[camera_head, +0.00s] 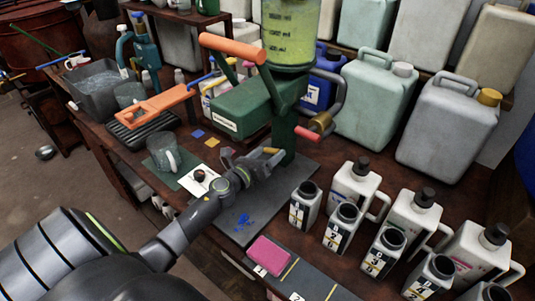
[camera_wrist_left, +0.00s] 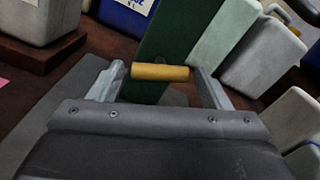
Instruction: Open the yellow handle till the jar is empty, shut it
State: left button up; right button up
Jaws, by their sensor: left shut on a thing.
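The yellow handle (camera_head: 271,151) sticks out low on the front of a dark green stand. It also shows in the left wrist view (camera_wrist_left: 159,72), between the two fingers. My left gripper (camera_head: 254,157) is shut on the yellow handle. The clear jar (camera_head: 290,32) with printed volume marks stands above the green housing and holds yellow-green liquid. Its top is cut off by the frame, so the liquid's upper level is hidden. My right gripper is not in view.
An orange-handled lever (camera_head: 232,48) and a red-handled crank (camera_head: 307,133) flank the stand. A grey mug (camera_head: 164,152) stands on a green mat to the left. Several white bottles (camera_head: 412,215) stand at right, near a pink sponge (camera_head: 269,255). Large canisters line the back.

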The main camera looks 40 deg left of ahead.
pick_arm(q)
jog(key=n, duration=0.5)
jog(key=shift+n+p, duration=0.3)
jog(key=shift+p, duration=0.1)
jog(key=n, duration=0.4)
jog(key=shift+f+n+p, duration=0.1)
jog(key=shift+n+p, duration=0.3)
jog(key=o, duration=1)
jog(key=shift+a, duration=0.1)
jog(key=shift+c, duration=0.2)
